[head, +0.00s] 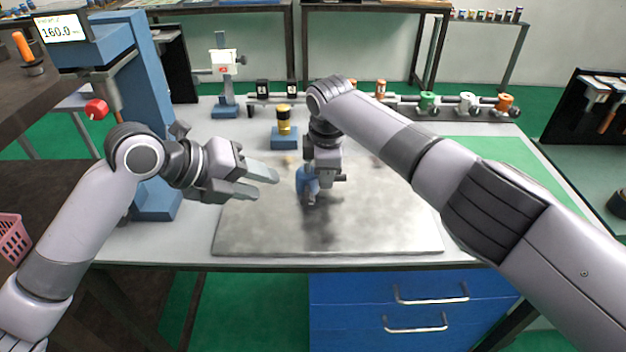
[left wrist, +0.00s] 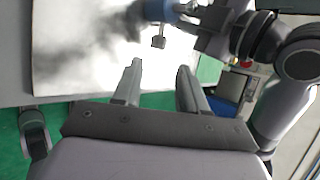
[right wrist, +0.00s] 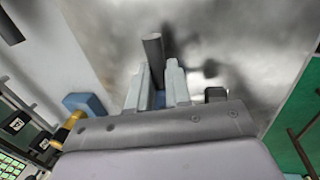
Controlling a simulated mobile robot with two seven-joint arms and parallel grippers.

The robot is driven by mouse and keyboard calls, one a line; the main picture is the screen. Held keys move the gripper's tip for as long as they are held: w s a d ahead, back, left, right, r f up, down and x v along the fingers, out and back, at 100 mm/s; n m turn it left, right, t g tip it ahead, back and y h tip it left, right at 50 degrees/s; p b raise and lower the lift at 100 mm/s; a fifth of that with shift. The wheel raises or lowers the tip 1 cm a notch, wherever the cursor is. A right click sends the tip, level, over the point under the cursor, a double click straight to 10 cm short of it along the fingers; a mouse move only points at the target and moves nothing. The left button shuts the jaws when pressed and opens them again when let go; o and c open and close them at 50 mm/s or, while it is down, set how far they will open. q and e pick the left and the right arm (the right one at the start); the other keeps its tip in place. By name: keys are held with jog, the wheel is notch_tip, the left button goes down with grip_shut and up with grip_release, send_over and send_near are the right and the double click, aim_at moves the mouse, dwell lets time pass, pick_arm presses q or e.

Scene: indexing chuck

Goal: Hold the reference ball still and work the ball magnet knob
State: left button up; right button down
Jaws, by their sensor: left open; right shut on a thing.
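A blue body (head: 306,184), which I take to be the reference ball's holder, stands on the grey metal plate (head: 390,225). My right gripper (head: 318,172) comes down from above and is shut on it; its fingers hide much of it. In the right wrist view a grey rod (right wrist: 152,50) shows at the fingertips. A small dark knob (head: 340,178) sticks out on the right side; it also shows in the left wrist view (left wrist: 158,42). I cannot make out the ball itself. My left gripper (head: 258,182) is open and empty, left of the blue body and apart from it.
A blue block with a gold and black cylinder (head: 284,120) stands behind the plate. A blue column with a display (head: 62,28) stands at left. A rack of coloured parts (head: 430,101) lines the table's back. The plate's front is clear.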

aim_at(302, 196)
pick_arm(q)
jog(key=x, duration=1.1)
jog(key=shift+d, duration=0.1)
grip_shut()
jog(key=shift+f, duration=0.1)
jog(key=shift+a+f+n+h, duration=0.2)
jog(key=shift+n+h, duration=0.1)
jog(key=shift+h, duration=0.8)
jog(key=shift+a+f+n+t+h, duration=0.15)
jog(key=shift+n+t+h, duration=0.35)
jog(key=shift+h, duration=0.9)
